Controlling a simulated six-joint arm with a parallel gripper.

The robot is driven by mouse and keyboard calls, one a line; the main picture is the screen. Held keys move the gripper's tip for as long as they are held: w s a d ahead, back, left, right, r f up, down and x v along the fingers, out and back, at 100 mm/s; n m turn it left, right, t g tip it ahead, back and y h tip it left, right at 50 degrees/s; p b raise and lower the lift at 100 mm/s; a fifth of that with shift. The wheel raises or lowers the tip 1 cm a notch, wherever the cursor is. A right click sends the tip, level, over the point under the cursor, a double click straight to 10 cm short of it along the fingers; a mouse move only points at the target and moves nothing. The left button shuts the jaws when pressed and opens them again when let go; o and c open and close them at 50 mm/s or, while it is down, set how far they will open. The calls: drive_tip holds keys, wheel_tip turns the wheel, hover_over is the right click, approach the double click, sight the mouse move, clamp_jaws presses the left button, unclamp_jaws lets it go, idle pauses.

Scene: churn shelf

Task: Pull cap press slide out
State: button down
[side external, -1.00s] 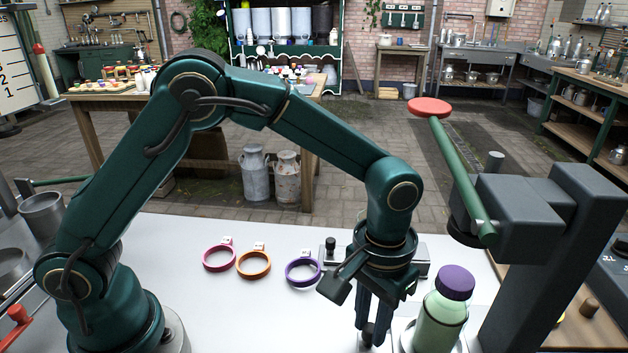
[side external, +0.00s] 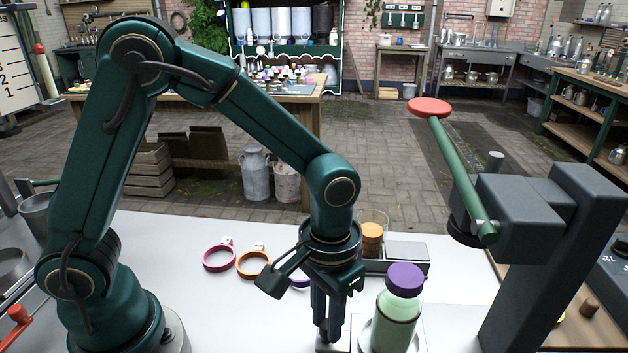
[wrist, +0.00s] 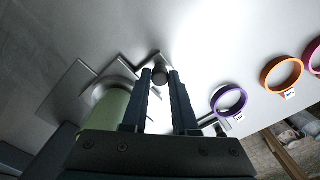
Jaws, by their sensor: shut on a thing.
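My gripper (side external: 328,335) points down, with its fingers closed on the small dark knob (wrist: 160,73) of the cap press slide. In the wrist view the knob sits between the fingertips. A pale green bottle (side external: 395,325) with a purple cap (side external: 405,279) stands upright on the slide, just right of my gripper. The cap press (side external: 525,210) stands at the right, with a green lever ending in a red disc (side external: 430,107). The bottle stands left of the press head (side external: 465,230). Much of the slide is hidden by my gripper and the bottle.
A pink ring (side external: 219,258), an orange ring (side external: 253,265) and a purple ring (wrist: 229,102) lie on the white table (side external: 200,310). A tray (side external: 405,258) with a glass holding orange-brown discs (side external: 372,238) is behind my gripper. The table's front left is clear.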

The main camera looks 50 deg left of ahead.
drive_tip(key=shift+s+a, duration=1.85)
drive_tip(key=shift+a, duration=0.15)
drive_tip(key=c, duration=0.7)
unclamp_jaws()
drive_tip(key=shift+s, duration=0.1)
drive_tip(key=shift+r, duration=2.6)
